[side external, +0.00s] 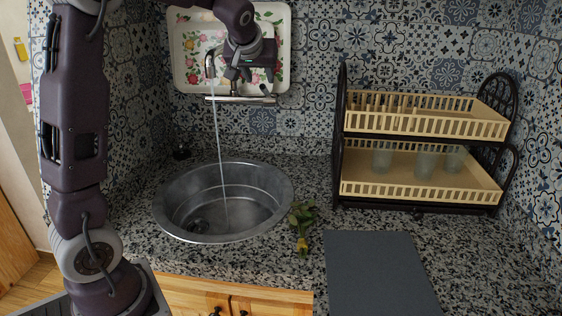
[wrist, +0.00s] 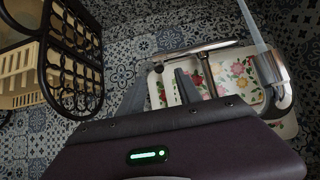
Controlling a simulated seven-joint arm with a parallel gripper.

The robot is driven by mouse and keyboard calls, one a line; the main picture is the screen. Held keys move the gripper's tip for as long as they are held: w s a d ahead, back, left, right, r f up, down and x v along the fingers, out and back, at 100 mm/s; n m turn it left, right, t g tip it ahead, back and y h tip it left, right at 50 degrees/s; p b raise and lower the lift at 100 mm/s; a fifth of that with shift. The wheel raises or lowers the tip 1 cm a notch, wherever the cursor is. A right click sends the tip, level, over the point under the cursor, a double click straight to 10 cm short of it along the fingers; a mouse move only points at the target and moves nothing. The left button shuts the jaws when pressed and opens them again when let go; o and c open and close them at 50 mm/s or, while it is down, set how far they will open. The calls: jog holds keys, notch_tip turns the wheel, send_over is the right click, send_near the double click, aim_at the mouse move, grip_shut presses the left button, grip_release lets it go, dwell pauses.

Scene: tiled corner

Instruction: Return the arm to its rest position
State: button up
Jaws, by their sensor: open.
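My gripper (side external: 234,82) hangs from the dark arm at the top of the side external view, in front of the floral tray and close to the faucet (side external: 240,99). In the wrist view, its two grey fingers (wrist: 161,88) stand apart with nothing held between them. The faucet's spout and bar (wrist: 210,48) show just beyond them. Water (side external: 218,150) runs from the spout into the round metal sink (side external: 170,215). Whether a finger touches the faucet cannot be told.
A floral tray (side external: 184,78) is on the tiled wall behind the faucet. A two-tier rack (side external: 425,190) with several glasses stands at right. A grey board (side external: 378,270) lies in front of it. A small green and yellow plant-like item (side external: 302,225) lies beside the sink.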

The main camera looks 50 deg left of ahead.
jog(key=s+d+f+m+h, duration=0.3)
jog(key=s+d+f+m, duration=0.1)
jog(key=s+d, duration=0.9)
jog(key=s+d+f+m+g+h, duration=0.1)
jog(key=s+d+f+m+h, duration=0.3)
jog(key=s+d, duration=0.9)
jog(key=s+m, duration=0.1)
jog(key=s, duration=0.3)
jog(key=shift+s+d+f, duration=0.3)
jog(key=shift+d+f, duration=0.05)
jog(key=shift+f, duration=0.05)
